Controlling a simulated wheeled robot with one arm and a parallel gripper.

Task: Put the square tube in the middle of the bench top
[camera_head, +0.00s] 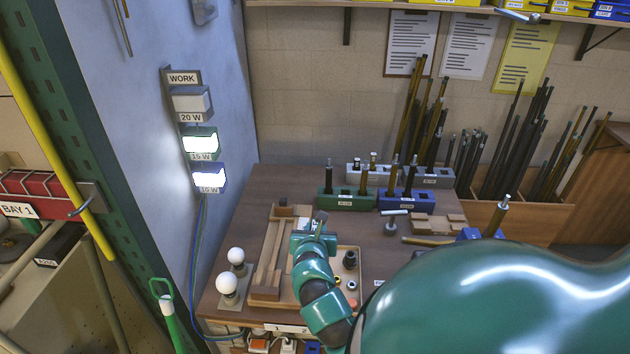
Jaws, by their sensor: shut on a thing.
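My gripper (318,226) is over the left half of the brown bench top (280,182), beside the wooden jig and the parts tray. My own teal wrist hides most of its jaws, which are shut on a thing. A small grey piece (321,216) shows at the jaws; I take it for the square tube, but its shape and length are hidden. I cannot tell whether it touches anything below.
A wooden jig (268,258) and a shallow tray (357,262) with small parts lie near my gripper. Two white bulbs (227,284) stand at left. Green (347,199) and blue (406,203) blocks holding rods stand behind. My arm covers the bench's right front.

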